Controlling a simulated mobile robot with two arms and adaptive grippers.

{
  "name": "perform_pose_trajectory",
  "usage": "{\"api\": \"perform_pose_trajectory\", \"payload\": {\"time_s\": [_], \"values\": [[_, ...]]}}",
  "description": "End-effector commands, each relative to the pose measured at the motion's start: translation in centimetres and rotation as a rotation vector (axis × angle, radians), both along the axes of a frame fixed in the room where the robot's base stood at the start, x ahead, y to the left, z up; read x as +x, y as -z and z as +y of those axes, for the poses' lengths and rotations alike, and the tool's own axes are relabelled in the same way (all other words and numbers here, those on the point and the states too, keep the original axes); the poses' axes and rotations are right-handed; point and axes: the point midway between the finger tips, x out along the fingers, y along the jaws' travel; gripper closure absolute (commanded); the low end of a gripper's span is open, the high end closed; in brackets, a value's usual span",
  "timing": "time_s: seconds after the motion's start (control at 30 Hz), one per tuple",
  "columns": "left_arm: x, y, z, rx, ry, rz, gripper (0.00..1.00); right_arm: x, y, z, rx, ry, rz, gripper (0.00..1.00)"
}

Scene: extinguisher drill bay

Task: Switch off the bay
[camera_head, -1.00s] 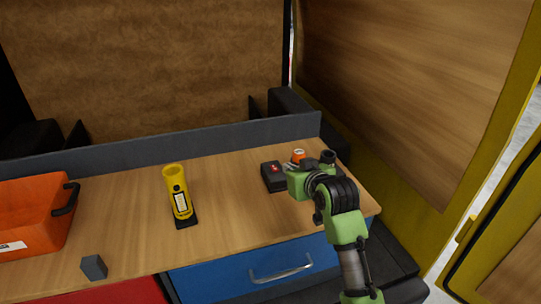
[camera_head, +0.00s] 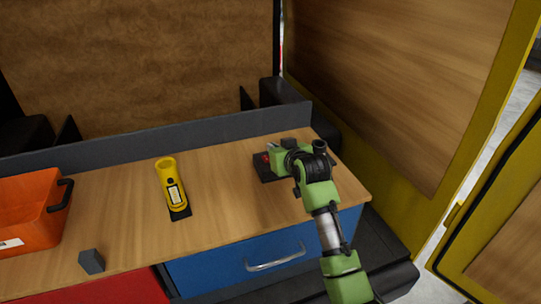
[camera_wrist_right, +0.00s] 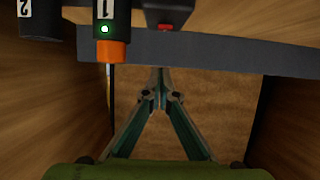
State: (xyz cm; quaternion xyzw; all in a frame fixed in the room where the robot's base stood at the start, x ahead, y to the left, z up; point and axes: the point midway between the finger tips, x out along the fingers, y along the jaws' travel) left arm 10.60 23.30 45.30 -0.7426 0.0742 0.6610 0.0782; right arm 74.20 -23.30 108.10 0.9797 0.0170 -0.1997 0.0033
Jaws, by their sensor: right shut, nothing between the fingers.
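A black switch box (camera_head: 262,174) with a red button (camera_head: 266,157) sits on the wooden bench, near its right end. My right gripper (camera_head: 278,155) is over the box's back right part and hides some of it; its fingertips do not show clearly there. In the right wrist view the fingers (camera_wrist_right: 159,95) are shut with nothing between them. The red button (camera_wrist_right: 165,27) shows beyond their tips at the top edge; I cannot tell whether they touch. My left gripper is in neither view.
A dark cylinder marked 1 with an orange end (camera_wrist_right: 112,52) and a lit dot is beside the box in the wrist view. A yellow torch (camera_head: 171,186), orange bin (camera_head: 28,219) and grey block (camera_head: 91,261) stand left.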

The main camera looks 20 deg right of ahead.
Motion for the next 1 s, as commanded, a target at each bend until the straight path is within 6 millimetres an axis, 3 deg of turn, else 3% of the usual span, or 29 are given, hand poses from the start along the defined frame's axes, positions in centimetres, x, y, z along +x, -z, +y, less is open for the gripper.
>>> {"api": "perform_pose_trajectory", "payload": {"time_s": [0.23, 0.5, 1.0], "values": [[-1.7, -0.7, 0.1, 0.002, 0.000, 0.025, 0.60, 3.4, 1.4, 0.1, 0.001, 0.000, 0.002, 1.00], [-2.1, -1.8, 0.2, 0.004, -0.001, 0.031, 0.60, 2.7, 4.8, 0.1, 0.000, 0.001, 0.002, 1.00], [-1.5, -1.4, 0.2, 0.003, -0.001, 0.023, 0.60, 2.6, 5.8, 0.1, 0.000, 0.001, -0.009, 1.00]]}}
